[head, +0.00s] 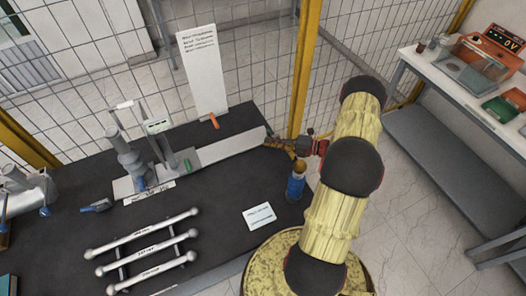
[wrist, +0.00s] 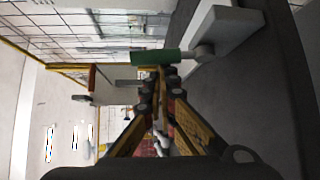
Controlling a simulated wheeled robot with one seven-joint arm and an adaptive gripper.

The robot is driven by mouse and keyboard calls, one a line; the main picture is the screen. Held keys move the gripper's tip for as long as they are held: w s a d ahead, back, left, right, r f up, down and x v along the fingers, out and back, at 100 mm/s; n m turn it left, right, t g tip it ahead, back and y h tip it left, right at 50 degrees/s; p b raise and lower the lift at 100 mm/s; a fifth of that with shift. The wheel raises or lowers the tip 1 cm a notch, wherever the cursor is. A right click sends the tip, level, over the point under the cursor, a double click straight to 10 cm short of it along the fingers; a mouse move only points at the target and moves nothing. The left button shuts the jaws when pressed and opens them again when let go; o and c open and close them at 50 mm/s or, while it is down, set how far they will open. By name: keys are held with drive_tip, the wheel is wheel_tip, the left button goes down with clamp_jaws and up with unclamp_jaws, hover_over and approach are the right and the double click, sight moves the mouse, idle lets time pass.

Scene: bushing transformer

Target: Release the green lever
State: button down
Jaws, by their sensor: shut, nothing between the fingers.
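In the wrist view the green lever (wrist: 155,57) is a cylindrical handle lying across the picture, joined at its right end to a grey round pivot on a pale block (wrist: 222,38). My gripper (wrist: 158,73) is shut and empty, its fingertips right at the middle of the handle. I cannot tell whether they touch it. In the head view my gripper (head: 274,143) is at the right end of the long pale bar (head: 232,148) on the black table. A small green part (head: 187,165) shows by the upright apparatus; I cannot tell whether it is the same lever.
A blue bottle-like object (head: 296,186) stands just below my gripper. White rods (head: 146,251) and a card (head: 259,216) lie on the black table (head: 205,220). An orange handle (head: 214,121) and a tall white sign (head: 203,72) are behind the bar. Mesh fencing (head: 245,60) closes the back.

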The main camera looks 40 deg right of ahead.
drive_tip(key=shift+d, duration=0.35)
drive_tip(key=shift+s+d+r, duration=0.1)
drive_tip(key=shift+r, duration=0.05)
drive_tip(key=shift+d, duration=0.1)
idle(0.4)
drive_tip(key=shift+s+d, duration=0.1)
drive_tip(key=shift+s, duration=0.05)
drive_tip(key=f+v, duration=0.1)
drive_tip(key=v, duration=1)
drive_tip(key=shift+s+d+r, duration=0.2)
drive_tip(key=shift+s+r, duration=0.05)
drive_tip(key=shift+s, duration=0.05)
